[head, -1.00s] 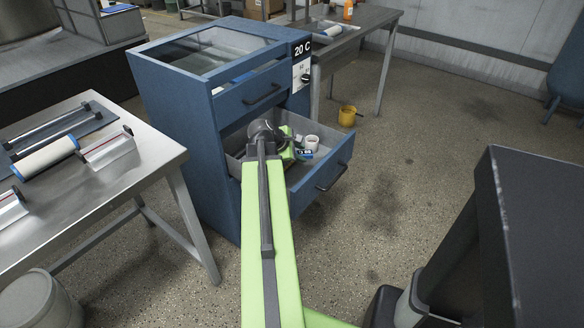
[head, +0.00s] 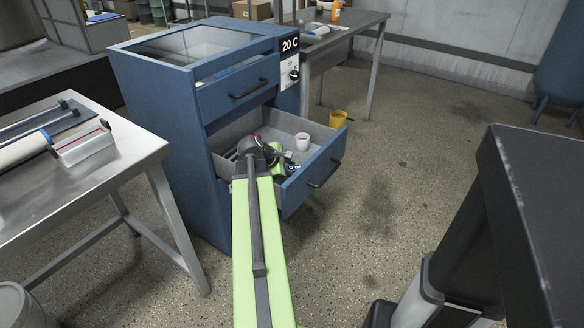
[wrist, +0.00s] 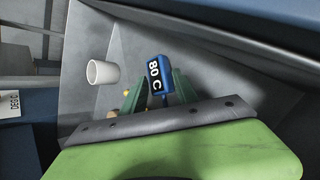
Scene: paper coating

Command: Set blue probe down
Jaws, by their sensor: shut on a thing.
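In the wrist view, the blue probe (wrist: 163,65), with a display reading 80 C, sits between the green fingers of my gripper (wrist: 158,92). The gripper is shut on it. The lower end of the probe is hidden by the gripper. In the head view my gripper (head: 282,160) is over or inside the open drawer (head: 322,160) of the blue cabinet, mostly hidden behind my arm. I cannot tell whether the probe touches the drawer floor.
A white cup (head: 302,141) stands in the drawer, and it also shows in the wrist view (wrist: 102,72). A steel table (head: 110,170) is at left.

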